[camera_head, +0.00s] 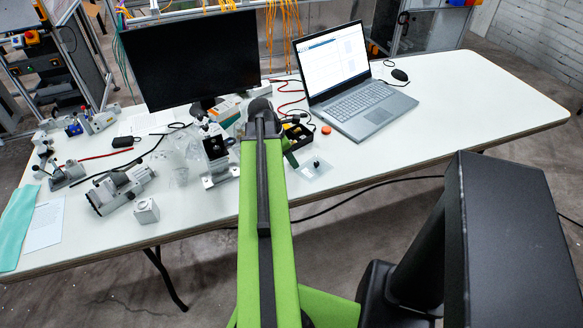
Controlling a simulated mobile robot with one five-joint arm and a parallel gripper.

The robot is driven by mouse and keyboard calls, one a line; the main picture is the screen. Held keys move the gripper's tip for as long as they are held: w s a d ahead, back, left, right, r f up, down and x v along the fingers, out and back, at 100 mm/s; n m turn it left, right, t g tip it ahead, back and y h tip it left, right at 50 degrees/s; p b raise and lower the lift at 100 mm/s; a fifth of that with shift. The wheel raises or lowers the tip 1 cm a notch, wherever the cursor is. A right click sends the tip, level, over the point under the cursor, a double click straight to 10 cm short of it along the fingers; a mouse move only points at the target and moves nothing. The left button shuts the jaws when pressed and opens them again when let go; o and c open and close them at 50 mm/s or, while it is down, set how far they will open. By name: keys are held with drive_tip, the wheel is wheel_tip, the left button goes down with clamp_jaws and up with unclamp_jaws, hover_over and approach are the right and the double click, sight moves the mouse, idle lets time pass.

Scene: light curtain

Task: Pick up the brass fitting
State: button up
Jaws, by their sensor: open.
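I cannot make out a brass fitting for certain in the head view. Small parts lie crowded on the white table (440,135), and my green arm hides some of the middle. A small black box (298,133) with yellowish contents sits just right of the arm's far end. A small orange round piece (326,130) lies to the right of that box. My arm reaches forward over the table's front edge. Its dark far end is over the middle of the table. My gripper's fingers do not show.
A dark monitor (190,58) and an open laptop (352,85) stand at the back. Grey metal devices (118,190), clear bags (180,160) and cables crowd the left and middle. The table's right side is mostly clear.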

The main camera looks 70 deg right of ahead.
drive_tip(key=shift+r, duration=0.1)
clamp_jaws()
idle(0.3)
